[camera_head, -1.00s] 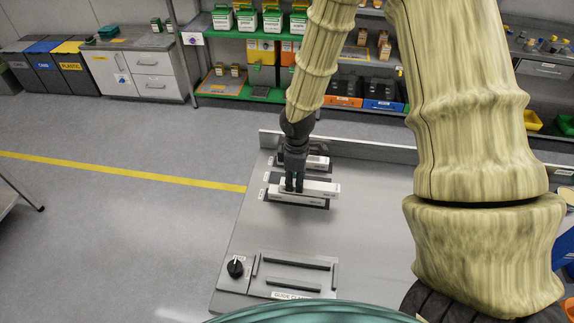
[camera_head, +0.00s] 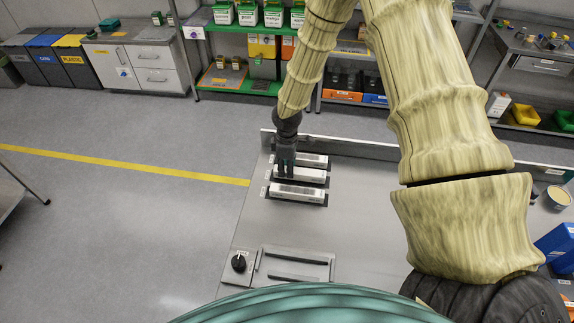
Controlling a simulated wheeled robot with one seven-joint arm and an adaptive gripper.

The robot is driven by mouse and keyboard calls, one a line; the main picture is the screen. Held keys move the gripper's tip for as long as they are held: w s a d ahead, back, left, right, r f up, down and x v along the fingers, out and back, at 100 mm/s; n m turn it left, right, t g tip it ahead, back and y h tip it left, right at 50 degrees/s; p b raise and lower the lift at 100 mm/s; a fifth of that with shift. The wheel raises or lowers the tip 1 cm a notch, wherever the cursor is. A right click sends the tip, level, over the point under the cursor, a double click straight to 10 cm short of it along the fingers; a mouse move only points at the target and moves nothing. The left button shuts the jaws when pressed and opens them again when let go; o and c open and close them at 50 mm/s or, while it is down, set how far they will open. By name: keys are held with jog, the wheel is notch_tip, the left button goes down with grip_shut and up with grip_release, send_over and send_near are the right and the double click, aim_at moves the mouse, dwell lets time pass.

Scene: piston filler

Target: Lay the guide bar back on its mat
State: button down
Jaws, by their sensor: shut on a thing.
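My gripper (camera_head: 287,174) points down and is shut on the pale guide bar (camera_head: 308,176) near its left part. The bar lies lengthwise left to right, between two similar bars. One bar (camera_head: 313,161) is behind it, and another bar (camera_head: 297,194) lies in front on a dark mat (camera_head: 325,203). The held bar is over or on the middle mat, which it mostly hides. I cannot tell whether the bar touches that mat. My fingers hide part of the bar.
The steel bench top (camera_head: 350,215) is clear to the right of the bars. A raised edge (camera_head: 345,147) runs along its back. At the front are an empty holder with two dark rails (camera_head: 296,267) and a black knob (camera_head: 238,263). A blue bin (camera_head: 556,245) stands at right.

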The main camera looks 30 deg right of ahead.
jog(key=shift+s+f, duration=0.1)
jog(key=shift+f, duration=0.15)
jog(key=shift+f, duration=0.15)
jog(key=c, duration=1.1)
grip_release()
jog(key=shift+r+b, duration=2.4)
jog(key=shift+r, duration=3.75)
